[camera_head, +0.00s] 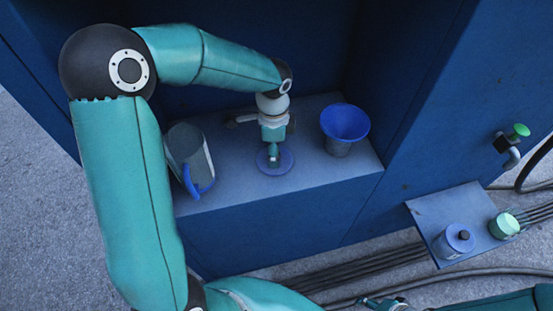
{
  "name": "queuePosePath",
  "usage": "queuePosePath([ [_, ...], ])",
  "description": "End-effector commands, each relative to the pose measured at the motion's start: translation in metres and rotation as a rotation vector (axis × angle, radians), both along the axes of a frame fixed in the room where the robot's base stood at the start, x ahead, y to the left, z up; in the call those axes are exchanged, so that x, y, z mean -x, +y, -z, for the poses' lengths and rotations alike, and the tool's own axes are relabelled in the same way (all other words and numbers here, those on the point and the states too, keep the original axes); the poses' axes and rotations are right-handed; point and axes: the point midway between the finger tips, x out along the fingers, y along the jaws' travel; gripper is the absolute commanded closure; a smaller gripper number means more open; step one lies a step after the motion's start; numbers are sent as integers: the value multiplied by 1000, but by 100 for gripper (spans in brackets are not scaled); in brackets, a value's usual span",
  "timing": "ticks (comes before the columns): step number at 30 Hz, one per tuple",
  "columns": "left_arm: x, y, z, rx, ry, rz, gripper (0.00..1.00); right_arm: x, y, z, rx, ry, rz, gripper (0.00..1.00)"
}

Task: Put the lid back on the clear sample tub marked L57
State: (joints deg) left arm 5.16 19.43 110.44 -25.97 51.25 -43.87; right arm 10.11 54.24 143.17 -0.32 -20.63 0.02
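A round flat blue disc that looks like a lid (287,165) lies on the blue ledge. My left gripper (273,160) points down over its middle, with the fingertips at or just above it. The fingers overlap in this view, so I cannot tell whether they grip it. A small blue-grey tub (455,242) with a dark knob on top stands on the side shelf at the right. I can read no L57 mark on anything, and no clear tub can be made out for certain. My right gripper (378,302) is low at the bottom edge, partly cut off.
A blue funnel (345,121) sits in a grey cup to the right. A pale green container (504,225) shares the side shelf (430,211). A green-knobbed valve (519,131) juts out above. Cables run along the floor.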

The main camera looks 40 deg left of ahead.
Motion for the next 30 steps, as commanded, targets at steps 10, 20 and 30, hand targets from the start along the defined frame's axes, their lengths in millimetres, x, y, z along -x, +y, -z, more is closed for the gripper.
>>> queuePosePath([
  [10,0,0,13,0,0,0,39,0,0,0,0,0,0,44],
  [20,0,0,13,0,0,1,70,0,0,0,0,0,0,44],
  [30,-1,-1,13,0,0,2,100,0,0,0,0,0,0,44],
])
